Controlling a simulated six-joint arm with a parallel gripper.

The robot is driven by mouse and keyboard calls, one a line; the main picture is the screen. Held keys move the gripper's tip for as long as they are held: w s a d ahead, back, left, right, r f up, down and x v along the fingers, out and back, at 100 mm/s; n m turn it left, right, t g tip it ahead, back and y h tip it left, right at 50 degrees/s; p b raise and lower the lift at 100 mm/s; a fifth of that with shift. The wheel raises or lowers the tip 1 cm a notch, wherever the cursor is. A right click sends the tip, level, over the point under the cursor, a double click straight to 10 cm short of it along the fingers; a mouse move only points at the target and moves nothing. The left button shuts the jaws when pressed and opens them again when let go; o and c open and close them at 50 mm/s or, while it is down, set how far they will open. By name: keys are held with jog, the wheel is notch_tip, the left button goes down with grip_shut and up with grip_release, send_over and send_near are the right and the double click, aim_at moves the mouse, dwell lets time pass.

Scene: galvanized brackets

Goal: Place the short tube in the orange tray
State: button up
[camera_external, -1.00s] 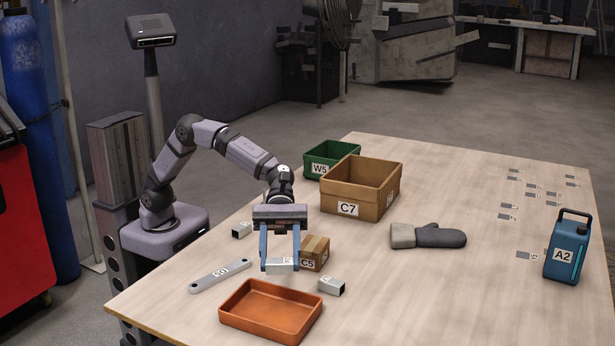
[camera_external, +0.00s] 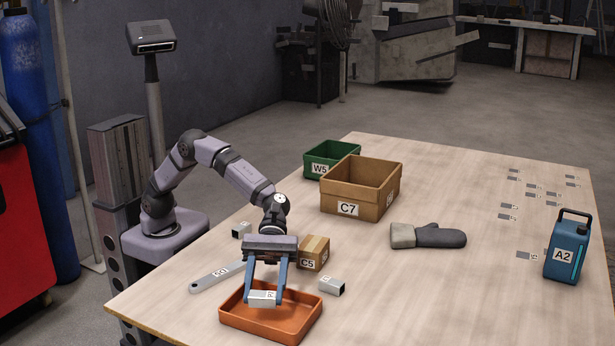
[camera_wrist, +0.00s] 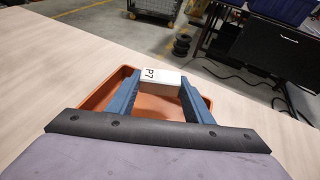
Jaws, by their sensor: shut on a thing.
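My gripper (camera_external: 264,298) is shut on a short silvery tube (camera_external: 262,299) with a white label. The tube lies crosswise between the two blue fingers, over the orange tray (camera_external: 297,330). In the wrist view the tube (camera_wrist: 161,80) shows the label P7, and the orange tray (camera_wrist: 98,101) lies below and behind it. I cannot tell whether the tube touches the tray floor. The tray looks otherwise empty, though the gripper hides part of it.
Another short tube (camera_external: 332,286) lies right of the tray, and one (camera_external: 241,230) lies near my base. A flat bar (camera_external: 215,279) and cardboard box C5 (camera_external: 314,252) are close by. Bins C7 (camera_external: 375,205) and W5 (camera_external: 345,155) stand farther back. A glove (camera_external: 438,236) lies right.

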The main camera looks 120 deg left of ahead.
aim_at(266, 318)
jog(key=shift+f+b, duration=0.75)
jog(key=shift+f, duration=1.75)
jog(key=shift+f, duration=0.1)
jog(key=o, duration=1.1)
jog(key=shift+a+r, duration=0.1)
jog(key=shift+r, duration=0.1)
jog(key=shift+s+a+r, duration=0.15)
jog(key=shift+a, duration=0.15)
jog(key=p+v, duration=0.1)
jog(key=v, duration=1)
jog(key=shift+p, duration=0.3)
jog(key=shift+r, duration=0.1)
